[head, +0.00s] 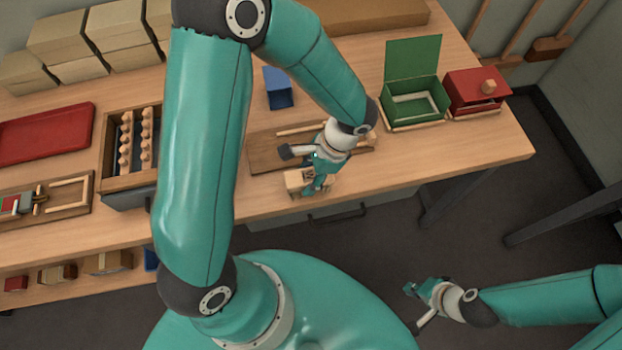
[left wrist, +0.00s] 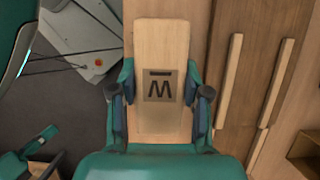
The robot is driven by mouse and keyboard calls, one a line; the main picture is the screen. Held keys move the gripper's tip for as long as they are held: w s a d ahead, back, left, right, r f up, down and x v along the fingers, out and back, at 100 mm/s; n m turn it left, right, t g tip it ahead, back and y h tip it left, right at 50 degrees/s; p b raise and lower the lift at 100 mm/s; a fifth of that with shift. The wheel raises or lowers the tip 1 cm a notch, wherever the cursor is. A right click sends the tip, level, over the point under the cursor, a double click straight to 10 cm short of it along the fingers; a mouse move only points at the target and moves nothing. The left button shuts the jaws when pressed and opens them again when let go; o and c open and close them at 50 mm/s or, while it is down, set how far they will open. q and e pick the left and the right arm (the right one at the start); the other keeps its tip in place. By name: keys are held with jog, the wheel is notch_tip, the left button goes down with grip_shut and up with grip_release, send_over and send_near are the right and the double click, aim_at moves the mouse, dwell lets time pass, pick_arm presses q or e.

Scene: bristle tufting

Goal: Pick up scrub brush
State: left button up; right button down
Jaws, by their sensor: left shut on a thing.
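The scrub brush appears as a pale wooden block with a dark mark on its top, near the table's front edge in the head view (head: 296,181). In the left wrist view the brush (left wrist: 160,45) lies lengthwise between the fingers. My left gripper (head: 316,184) is shut on its sides, and the fingers also show in the left wrist view (left wrist: 160,92). Its bristles are hidden underneath. I cannot tell whether it touches the table. My right gripper (head: 418,290) hangs away from the table at lower right, too small to tell whether open or shut.
A brown board (head: 262,152) with pale rails lies just behind the brush. A green open box (head: 415,105) and a red box (head: 478,92) stand to the right. A blue container (head: 279,90) stands behind. A peg crate (head: 108,150) and a red tray (head: 45,133) are left.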

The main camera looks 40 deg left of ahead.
aim_at(309, 175)
pick_arm(q)
jog(key=c, duration=0.3)
jog(key=shift+r+p, duration=0.35)
jog(key=shift+p, duration=0.15)
notch_tip(309, 175, up, 20)
jog(key=shift+f, duration=0.1)
